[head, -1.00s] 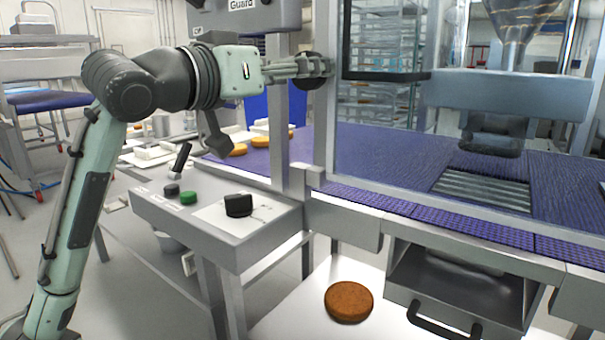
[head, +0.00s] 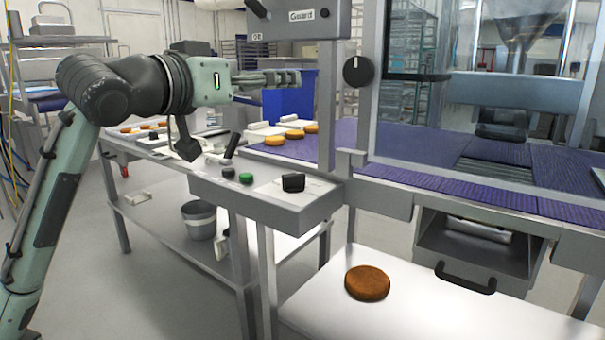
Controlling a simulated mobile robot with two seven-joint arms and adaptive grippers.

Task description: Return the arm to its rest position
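My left arm comes in from the left in the head view, its elbow bent and its forearm level. A black round knob (head: 358,71) on the grey guard post lies to the right of the fingertips, with a visible gap between. My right gripper is not in view.
A control panel (head: 225,195) with a lever, buttons and a black knob stands below the gripper. Behind it are a purple conveyor (head: 400,150) and a blue bin (head: 290,103). A brown round (head: 367,283) lies on a white table. Floor at lower left is clear.

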